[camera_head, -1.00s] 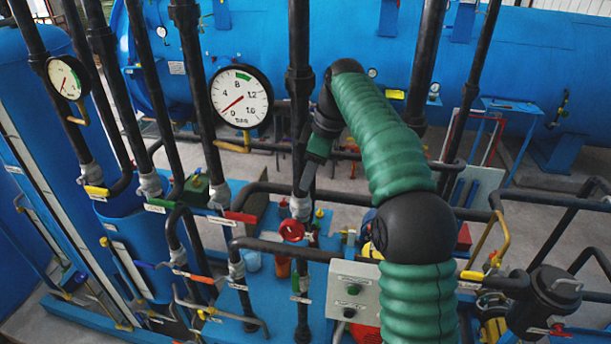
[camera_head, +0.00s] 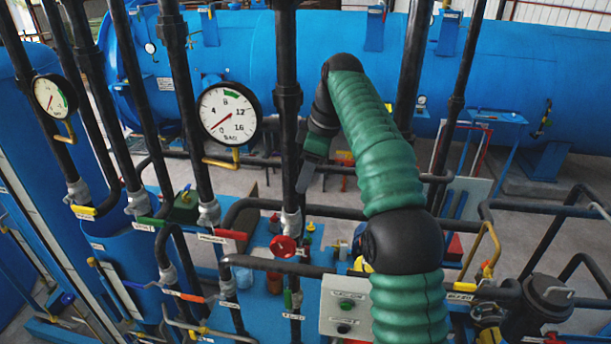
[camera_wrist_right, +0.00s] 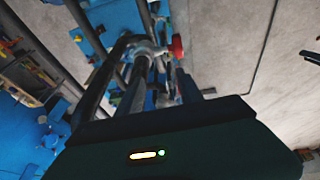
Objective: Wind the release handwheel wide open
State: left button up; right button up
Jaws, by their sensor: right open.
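A small red handwheel (camera_head: 283,247) sits on the valve at the foot of the middle black vertical pipe in the head view. A red part that looks like the same handwheel (camera_wrist_right: 177,46) shows at the upper middle of the wrist view. My right gripper (camera_head: 305,178) is open and hangs beside the black pipe, above the handwheel and apart from it. Its fingers are small and dark in the head view. Nothing shows held in it. My left gripper is not in view.
A large round gauge (camera_head: 229,112) stands left of the middle pipe, its needle near zero; a smaller gauge (camera_head: 54,95) is further left. Black vertical pipes crowd the left and middle. A grey box with buttons (camera_head: 345,306) stands right of the handwheel. A blue tank (camera_head: 350,60) fills the back.

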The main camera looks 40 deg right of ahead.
jog(key=s+d+r+b, duration=0.2)
jog(key=s+d+b, duration=0.3)
jog(key=s, duration=0.6)
jog(key=shift+s+d+r, duration=0.2)
jog(key=shift+s+d, duration=0.1)
jog(key=shift+s, duration=0.1)
jog(key=shift+w, duration=0.15)
